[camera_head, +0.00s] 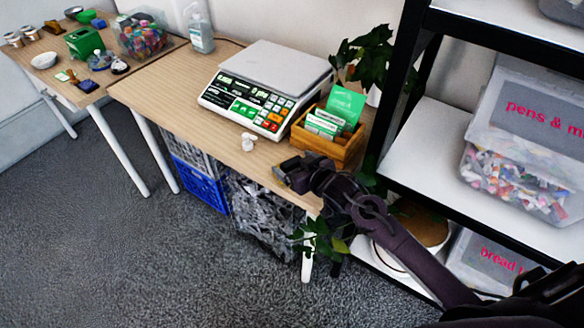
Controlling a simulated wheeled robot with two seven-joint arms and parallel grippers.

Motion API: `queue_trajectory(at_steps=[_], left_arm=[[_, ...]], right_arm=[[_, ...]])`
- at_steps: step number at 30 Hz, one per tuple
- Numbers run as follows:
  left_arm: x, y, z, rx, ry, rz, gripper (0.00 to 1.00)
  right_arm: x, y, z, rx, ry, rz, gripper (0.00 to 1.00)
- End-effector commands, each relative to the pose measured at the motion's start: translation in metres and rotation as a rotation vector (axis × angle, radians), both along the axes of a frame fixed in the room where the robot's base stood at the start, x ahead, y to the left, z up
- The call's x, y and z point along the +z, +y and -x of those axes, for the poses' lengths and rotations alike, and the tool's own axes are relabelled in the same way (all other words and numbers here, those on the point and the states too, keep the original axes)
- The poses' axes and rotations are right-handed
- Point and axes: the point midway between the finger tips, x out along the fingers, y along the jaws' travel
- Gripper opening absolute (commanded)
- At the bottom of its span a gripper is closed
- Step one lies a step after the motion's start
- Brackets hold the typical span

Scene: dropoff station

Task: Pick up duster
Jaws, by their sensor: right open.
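I cannot make out a duster anywhere in this view. My right gripper (284,171) is open at the front edge of the wooden table (165,90), below the small wooden box (345,150) of cards. A small white object (248,141) lies on the table a little up and left of the gripper; it is too small to name for sure. The right arm comes in from the lower right. My left gripper is not in view.
A white scale (265,85) fills much of the tabletop, with a pump bottle (200,28) behind it. A black-framed shelf (430,135) with bins stands close on the right. A blue crate (200,182) sits under the table. The floor at left is clear.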

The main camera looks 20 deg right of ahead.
Motion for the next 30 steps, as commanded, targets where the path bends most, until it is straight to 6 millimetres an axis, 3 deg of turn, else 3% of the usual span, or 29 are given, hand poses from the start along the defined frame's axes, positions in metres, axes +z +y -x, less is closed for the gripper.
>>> queue_trajectory(at_steps=[4,12,24,30], left_arm=[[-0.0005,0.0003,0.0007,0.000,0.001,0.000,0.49],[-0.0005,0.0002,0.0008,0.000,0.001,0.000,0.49],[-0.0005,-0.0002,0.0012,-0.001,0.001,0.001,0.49],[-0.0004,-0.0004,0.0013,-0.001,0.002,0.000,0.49]], right_arm=[[-0.0061,0.0042,-0.0137,-0.001,0.000,0.000,0.85],[-0.0072,0.0047,-0.0152,-0.001,0.000,0.001,0.84],[-0.0069,0.0046,-0.0151,-0.001,0.000,0.000,0.33],[-0.0061,0.0046,-0.0152,-0.001,0.000,0.000,0.33]])
